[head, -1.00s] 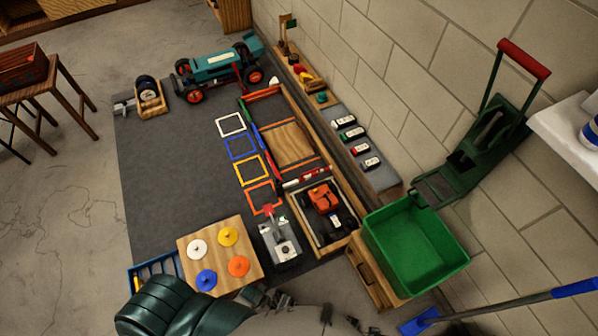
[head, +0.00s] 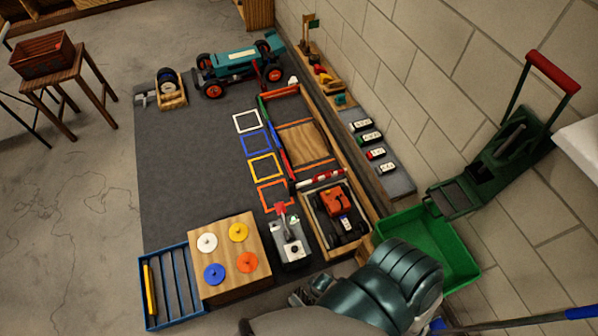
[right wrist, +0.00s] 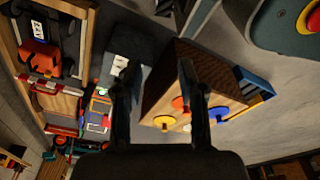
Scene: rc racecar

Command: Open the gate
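The gate appears to be the red-and-white striped bar (head: 320,179), lying low across the far end of the wooden box that holds the orange truck (head: 340,207). Beside it on the mat stands a grey control box (head: 291,243) with a red-tipped lever (head: 281,208). In the right wrist view, the striped bar (right wrist: 38,85) and grey box (right wrist: 124,52) show beyond the fingers. My right gripper (right wrist: 160,88) is open and empty, its fingers apart, with the wooden knob block behind them. A dark green arm joint of mine covers the lower right of the head view. My left gripper is not identifiable.
The wooden block with coloured knobs (head: 225,282) and a blue slatted tray (head: 171,291) stand left of the control box. A green bin (head: 452,250) stands at right, partly hidden by my arm. The grey mat (head: 190,170) is clear at left.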

